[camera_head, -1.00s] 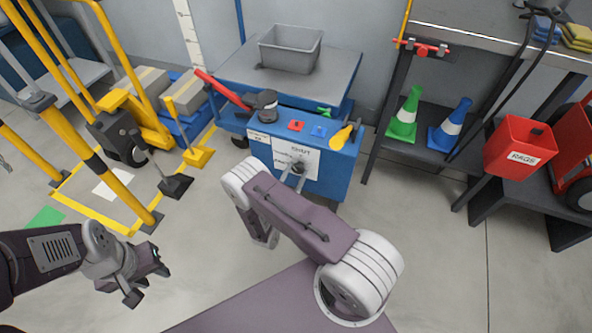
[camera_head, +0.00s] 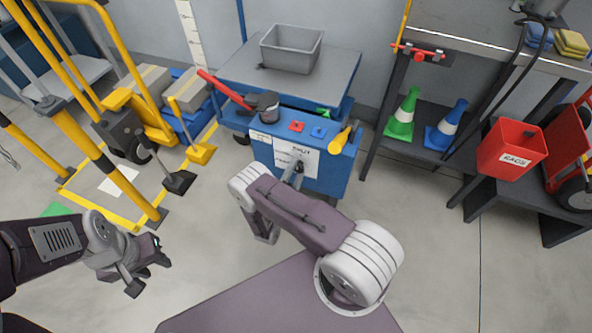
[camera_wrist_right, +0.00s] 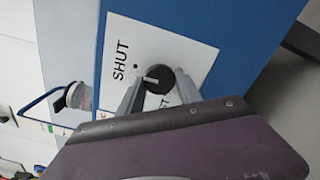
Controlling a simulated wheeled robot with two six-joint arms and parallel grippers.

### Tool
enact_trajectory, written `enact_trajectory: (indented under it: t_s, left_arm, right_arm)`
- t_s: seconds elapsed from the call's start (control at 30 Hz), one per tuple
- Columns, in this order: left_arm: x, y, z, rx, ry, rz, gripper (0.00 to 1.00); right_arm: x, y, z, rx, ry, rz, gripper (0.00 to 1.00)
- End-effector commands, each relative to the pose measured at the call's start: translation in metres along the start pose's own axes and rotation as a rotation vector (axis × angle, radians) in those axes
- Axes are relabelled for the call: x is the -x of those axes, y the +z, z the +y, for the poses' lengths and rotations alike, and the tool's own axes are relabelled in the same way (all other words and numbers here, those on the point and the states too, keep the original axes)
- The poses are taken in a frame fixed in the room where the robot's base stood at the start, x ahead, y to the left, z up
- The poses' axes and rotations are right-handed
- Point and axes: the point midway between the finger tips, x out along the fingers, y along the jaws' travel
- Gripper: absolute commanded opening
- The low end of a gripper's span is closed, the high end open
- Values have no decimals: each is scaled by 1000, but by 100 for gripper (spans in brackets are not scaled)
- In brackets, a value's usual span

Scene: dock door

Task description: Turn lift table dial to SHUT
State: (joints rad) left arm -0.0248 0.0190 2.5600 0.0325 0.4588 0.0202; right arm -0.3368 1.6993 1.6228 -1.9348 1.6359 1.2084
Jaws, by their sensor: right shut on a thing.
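The blue lift table (camera_head: 330,178) stands ahead, with a white label (camera_head: 262,150) on its front panel that reads SHUT at the top. In the right wrist view the dial (camera_wrist_right: 160,72) is a round black knob with a pale pointer bar. The word SHUT is printed beside it on the label (camera_wrist_right: 185,50), with a small dot between; other lettering is partly covered. My right gripper (camera_head: 297,170) is at the panel, its fingers (camera_wrist_right: 158,92) on both sides of the dial, shut on it. My left gripper (camera_head: 150,272) hangs empty over the floor, its fingers apart.
A grey bin (camera_head: 291,50) stands on the table top. A red-handled part (camera_head: 225,90) and a yellow handle (camera_head: 340,140) stick out near the panel. Yellow rails (camera_head: 100,160) are at left; a shelf with cones (camera_head: 402,115) and a red rags bin (camera_head: 510,150) is at right.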

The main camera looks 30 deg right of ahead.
Motion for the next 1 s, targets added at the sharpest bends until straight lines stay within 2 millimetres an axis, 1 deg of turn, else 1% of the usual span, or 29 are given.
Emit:
enact_trajectory:
  t_s: [0.53,0.57,0.6,0.63,0.9,1.0]
  left_arm:
    - [1,0,0,0,0,0,36]
    - [1,0,0,0,0,0,36]
    - [1,0,0,0,0,0,36]
    - [1,0,0,0,0,0,36]
    - [2,0,0,0,0,0,36]
    - [6,-1,0,0,0,0,36]
  right_arm:
    - [0,-1,-1,-22,-1,2,1]
    - [0,-1,-1,-22,-1,2,47]
    - [0,-1,-1,-22,-1,2,58]
    - [0,0,-1,-22,-1,2,62]
    - [0,0,0,-21,0,1,62]
    - [6,0,2,-21,1,4,62]
